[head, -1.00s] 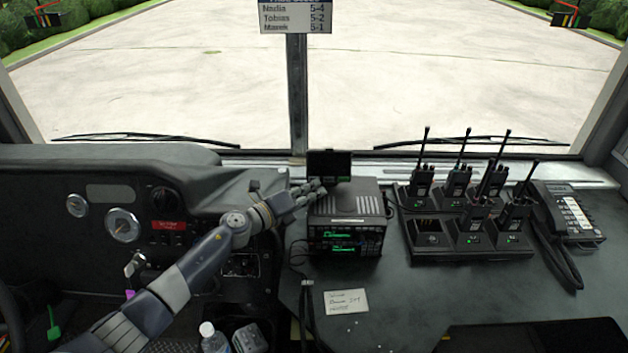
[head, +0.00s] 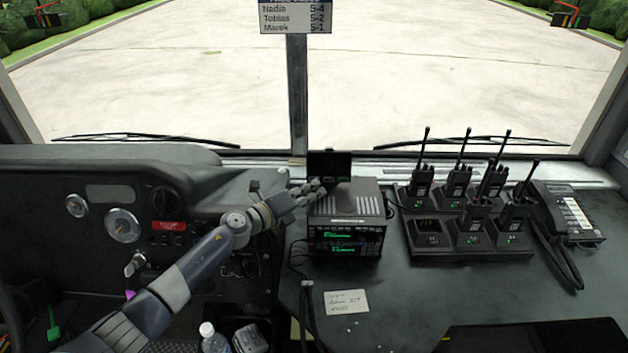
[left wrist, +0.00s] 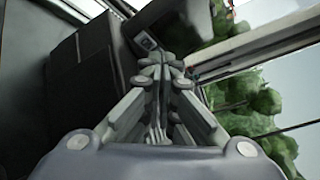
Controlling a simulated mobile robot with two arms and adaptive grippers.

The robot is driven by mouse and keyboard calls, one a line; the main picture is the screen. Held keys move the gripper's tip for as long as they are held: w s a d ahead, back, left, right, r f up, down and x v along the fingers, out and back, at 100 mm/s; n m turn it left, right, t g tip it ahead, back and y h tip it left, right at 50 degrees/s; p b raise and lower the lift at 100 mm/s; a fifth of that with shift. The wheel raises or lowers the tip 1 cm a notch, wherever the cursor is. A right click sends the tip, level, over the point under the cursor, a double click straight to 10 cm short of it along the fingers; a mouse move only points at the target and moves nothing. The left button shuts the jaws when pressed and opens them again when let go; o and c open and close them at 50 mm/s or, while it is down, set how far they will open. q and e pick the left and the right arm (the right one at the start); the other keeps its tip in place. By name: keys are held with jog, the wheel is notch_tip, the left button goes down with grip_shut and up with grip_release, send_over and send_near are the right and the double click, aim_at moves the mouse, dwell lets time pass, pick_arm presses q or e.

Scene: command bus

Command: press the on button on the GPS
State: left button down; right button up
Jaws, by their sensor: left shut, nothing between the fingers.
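The GPS (head: 329,164) is a small dark-screened unit standing on top of the black radio box (head: 346,222) in the head view. Its screen is black. My left gripper (head: 319,187) is shut and empty, with its fingertips at the lower left of the GPS, by the top of the radio box. I cannot tell whether the tips touch the GPS. In the left wrist view the shut fingers (left wrist: 158,75) point at a dark unit with a small light patch (left wrist: 146,42). The on button cannot be made out. My right gripper is not in view.
A charger (head: 470,240) with several handheld radios stands to the right, beside a corded phone (head: 568,215). A paper note (head: 346,301) lies in front of the radio box. The dashboard (head: 70,180) is on the left. The windshield post (head: 298,90) rises behind.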

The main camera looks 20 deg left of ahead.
pick_arm(q)
jog(key=shift+w+a+f, duration=0.1)
jog(key=shift+w, duration=0.3)
jog(key=shift+w+a+b, duration=0.1)
jog(key=shift+w+b, duration=0.15)
jog(key=shift+b, duration=0.25)
dwell(0.6)
jog(key=shift+s+d+p, duration=0.2)
jog(key=shift+s+p, duration=0.45)
jog(key=shift+s, duration=0.05)
jog(key=shift+s+d+r+p, duration=0.15)
jog(key=shift+s+r+p, duration=0.25)
jog(key=shift+s+p, duration=0.25)
jog(key=shift+s+d+r+p, duration=0.15)
jog(key=shift+s+p, duration=0.25)
jog(key=shift+s, duration=0.15)
jog(key=shift+s+d+r+p, duration=0.1)
jog(key=shift+s+d+p, duration=0.1)
jog(key=shift+s+p, duration=0.3)
jog(key=shift+s+d+r+p, duration=0.15)
jog(key=shift+s+p, duration=0.2)
jog(key=shift+s, duration=0.2)
